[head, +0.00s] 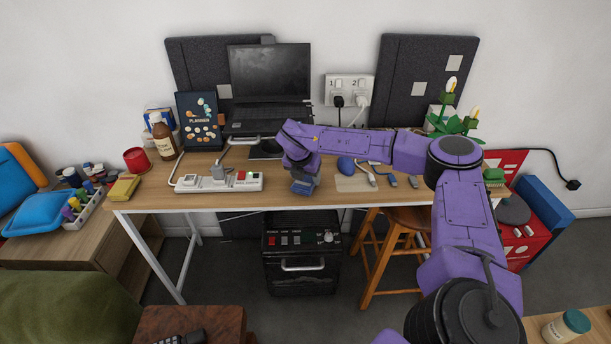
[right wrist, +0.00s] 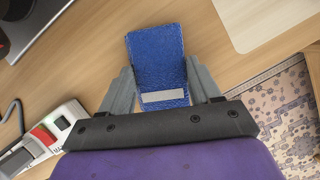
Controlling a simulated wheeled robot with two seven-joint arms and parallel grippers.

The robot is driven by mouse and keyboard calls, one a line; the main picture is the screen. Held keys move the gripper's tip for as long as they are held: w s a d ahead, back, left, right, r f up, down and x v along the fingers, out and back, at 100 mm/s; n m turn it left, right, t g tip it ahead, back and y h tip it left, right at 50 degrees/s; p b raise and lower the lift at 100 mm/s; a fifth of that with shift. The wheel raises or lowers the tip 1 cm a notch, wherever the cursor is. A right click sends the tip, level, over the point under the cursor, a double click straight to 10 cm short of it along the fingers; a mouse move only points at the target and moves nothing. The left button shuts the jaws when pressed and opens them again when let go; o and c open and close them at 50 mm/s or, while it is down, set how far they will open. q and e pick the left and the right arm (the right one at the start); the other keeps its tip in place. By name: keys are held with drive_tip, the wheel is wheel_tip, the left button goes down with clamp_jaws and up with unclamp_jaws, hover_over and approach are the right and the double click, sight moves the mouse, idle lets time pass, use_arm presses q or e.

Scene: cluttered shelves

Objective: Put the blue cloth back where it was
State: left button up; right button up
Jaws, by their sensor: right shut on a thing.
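My right gripper (head: 304,184) is low over the front middle of the desk (head: 150,187), just right of the white power strip. In the right wrist view, its two grey fingers (right wrist: 162,88) are shut on the blue cloth (right wrist: 158,60), a small folded rectangle with a pale label strip. The cloth points away from the gripper, over the wooden top. I cannot tell whether it touches the desk. In the head view the gripper and wrist mostly hide the cloth. My left gripper is not in view.
The power strip (head: 190,184) lies left of the gripper. A dark blue rounded object (head: 346,164), a pale mat (head: 350,184) and small grey pieces (head: 392,181) lie to the right. A laptop (head: 268,85) stands behind. A yellow block (head: 123,187) and red cup (head: 137,160) are at the left.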

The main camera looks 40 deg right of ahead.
drive_tip(key=o, duration=1.2)
